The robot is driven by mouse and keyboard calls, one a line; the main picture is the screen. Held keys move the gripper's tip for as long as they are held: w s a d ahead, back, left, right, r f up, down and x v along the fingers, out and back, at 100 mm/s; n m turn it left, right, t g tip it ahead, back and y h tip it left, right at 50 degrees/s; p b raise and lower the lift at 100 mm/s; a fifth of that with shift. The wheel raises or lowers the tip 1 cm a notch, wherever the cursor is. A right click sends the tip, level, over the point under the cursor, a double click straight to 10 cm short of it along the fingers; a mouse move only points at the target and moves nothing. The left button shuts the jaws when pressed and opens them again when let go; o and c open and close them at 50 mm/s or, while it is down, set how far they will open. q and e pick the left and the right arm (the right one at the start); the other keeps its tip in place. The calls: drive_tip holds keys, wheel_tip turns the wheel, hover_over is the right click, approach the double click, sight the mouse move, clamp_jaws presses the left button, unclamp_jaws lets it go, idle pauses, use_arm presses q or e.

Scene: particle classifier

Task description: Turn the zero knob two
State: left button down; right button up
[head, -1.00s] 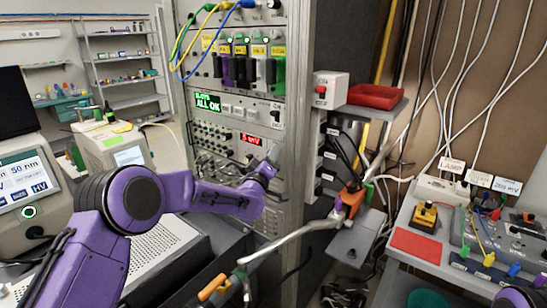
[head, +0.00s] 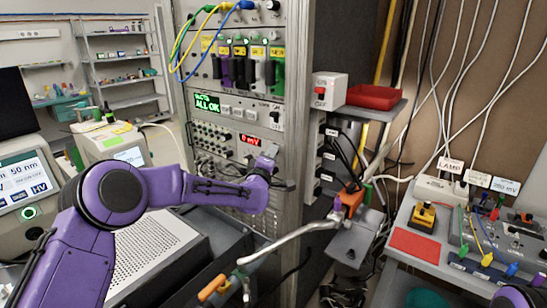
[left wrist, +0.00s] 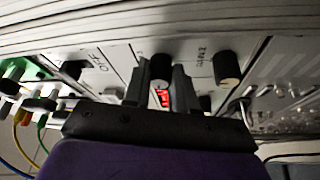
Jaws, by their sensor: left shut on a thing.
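The instrument rack (head: 297,150) stands in the middle of the head view. My left gripper (head: 268,160) is at its front, beside a small red display (head: 249,140) that looks like 0 mV. In the left wrist view the fingers of my left gripper (left wrist: 160,80) are closed around a black knob, the zero knob two (left wrist: 161,66). Its own label is hidden or unreadable. A second black knob (left wrist: 227,67) sits to its right, with a label between them that looks like GAIN 2. In the head view my gripper hides the gripped knob. My right gripper is not in view.
A green display (head: 208,102) reads ALL OK above the red one. Cables and plugs (head: 232,50) hang on the upper rack. A workbench (head: 415,244) stands at the far right.

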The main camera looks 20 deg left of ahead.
use_arm(q)
drive_tip(key=shift+d+f, duration=0.1)
drive_tip(key=shift+f, duration=0.4)
drive_tip(key=c, duration=1.3)
unclamp_jaws()
drive_tip(key=shift+c, duration=0.2)
drive_tip(key=shift+o, duration=0.8)
drive_tip(key=shift+s+r, duration=0.1)
drive_tip(key=shift+s, duration=0.05)
drive_tip(key=s+b, duration=0.3)
drive_tip(key=s, duration=0.7)
drive_tip(key=shift+s+f+b, duration=0.35)
drive_tip(key=shift+f, duration=0.05)
